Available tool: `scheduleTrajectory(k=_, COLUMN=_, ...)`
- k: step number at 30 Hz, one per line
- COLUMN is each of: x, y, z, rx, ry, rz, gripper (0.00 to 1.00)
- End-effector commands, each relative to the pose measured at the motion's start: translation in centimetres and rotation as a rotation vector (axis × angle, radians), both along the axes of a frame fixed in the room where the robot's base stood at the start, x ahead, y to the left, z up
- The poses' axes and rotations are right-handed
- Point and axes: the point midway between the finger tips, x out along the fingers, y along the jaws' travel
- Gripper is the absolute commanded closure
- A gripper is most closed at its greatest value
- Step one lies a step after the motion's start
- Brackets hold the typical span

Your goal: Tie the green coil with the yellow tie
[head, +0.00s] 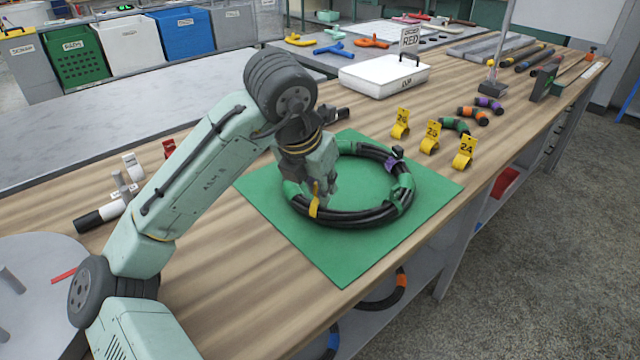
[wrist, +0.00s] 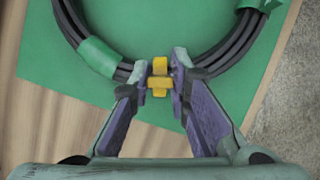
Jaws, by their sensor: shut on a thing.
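The coil is a ring of black hose with green bands (head: 352,216), lying on a green mat (head: 340,265) on the wooden workbench. A purple band (head: 391,163) and a small black piece show on its right side. My gripper (head: 322,198) is low over the coil's near-left side, pointing down. The yellow tie (head: 314,206) sits at the hose there. In the wrist view the yellow tie (wrist: 159,77) lies between my gripper's fingertips (wrist: 160,80), which are shut on it. It crosses the gap in line with the coil (wrist: 217,55). Whether it fully encircles the hose is hidden.
Yellow tags numbered 26 (head: 401,124), 25 (head: 430,138) and 24 (head: 463,153) stand right of the mat. Short hose pieces (head: 473,115) lie behind them. A white case (head: 384,75) stands behind the mat. The mat's front corner is clear.

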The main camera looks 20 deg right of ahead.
Motion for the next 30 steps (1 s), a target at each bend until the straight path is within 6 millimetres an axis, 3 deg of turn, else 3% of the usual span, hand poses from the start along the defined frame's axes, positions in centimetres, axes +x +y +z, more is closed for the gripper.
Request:
scheduleTrajectory(k=1, x=0.1, y=0.1, z=-1.6, rx=-0.012, ry=0.028, rz=0.005, gripper=1.0)
scheduleTrajectory(k=30, x=0.2, y=0.2, z=-3.3, rx=-0.009, ry=0.031, rz=0.009, gripper=1.0)
